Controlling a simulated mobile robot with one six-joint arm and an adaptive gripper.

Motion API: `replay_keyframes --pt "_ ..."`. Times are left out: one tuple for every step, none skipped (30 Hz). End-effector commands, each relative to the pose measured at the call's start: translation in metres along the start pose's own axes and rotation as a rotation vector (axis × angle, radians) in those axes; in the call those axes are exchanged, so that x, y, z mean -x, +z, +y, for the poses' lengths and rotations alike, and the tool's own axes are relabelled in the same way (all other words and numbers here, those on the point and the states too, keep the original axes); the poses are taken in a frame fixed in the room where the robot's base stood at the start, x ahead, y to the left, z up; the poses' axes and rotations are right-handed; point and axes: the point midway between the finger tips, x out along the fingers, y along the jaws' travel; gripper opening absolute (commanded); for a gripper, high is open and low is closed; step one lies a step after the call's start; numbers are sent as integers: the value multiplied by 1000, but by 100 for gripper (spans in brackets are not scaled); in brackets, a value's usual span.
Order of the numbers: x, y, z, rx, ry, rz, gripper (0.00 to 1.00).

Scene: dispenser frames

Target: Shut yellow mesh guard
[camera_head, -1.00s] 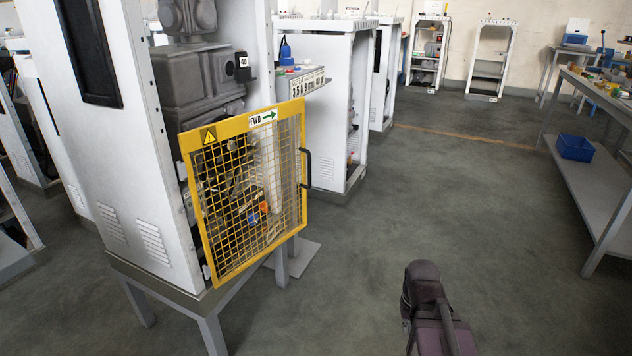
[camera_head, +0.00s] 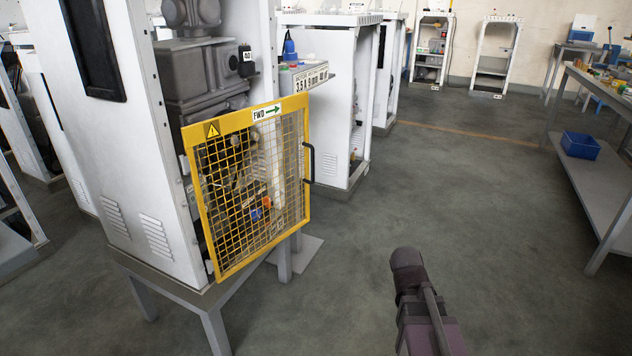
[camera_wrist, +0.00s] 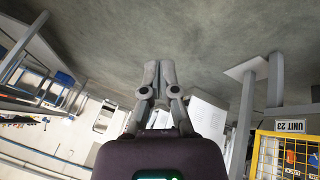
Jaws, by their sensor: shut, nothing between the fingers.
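The yellow mesh guard (camera_head: 255,188) is on the front of a tall white cabinet (camera_head: 150,160) in the head view. Its left side is at the cabinet's front post. Its right edge, with a black handle (camera_head: 309,163), stands out from the cabinet, so the guard is open at an angle. A corner of the yellow guard also shows at the lower right of the wrist view (camera_wrist: 256,150). My gripper (camera_wrist: 160,72) is shut and empty, pointing over bare floor, apart from the guard. In the head view only my dark arm shows, right of the guard; the fingertips are hidden.
More white cabinets (camera_head: 325,110) stand behind the guard. A workbench (camera_head: 590,185) with a blue bin (camera_head: 579,145) is along the right. The grey floor (camera_head: 440,190) between is clear. The cabinet's stand legs (camera_head: 285,262) are below the guard.

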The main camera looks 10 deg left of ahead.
Motion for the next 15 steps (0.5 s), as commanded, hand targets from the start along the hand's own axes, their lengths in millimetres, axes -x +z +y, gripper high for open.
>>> replay_keyframes --pt "-2 -21 2 33 53 71 0" --pt "-1 -33 5 54 86 116 0" --pt "1 -48 7 84 129 175 0" --pt "3 -60 9 109 161 222 0" --pt "5 -72 9 134 190 267 0" --pt "10 -87 9 171 229 328 0" --pt "13 -99 8 199 256 373 0" --pt "18 -110 7 228 282 418 0" --pt "24 -125 4 271 316 478 0" --pt "29 -136 1 304 340 524 0" --pt "34 -147 -3 339 363 570 0" --pt "41 -160 -9 385 392 629 0" --pt "47 -170 -14 423 412 673 0" --pt "53 -180 -20 461 431 716 0" --pt "61 -192 -29 515 455 775 0"
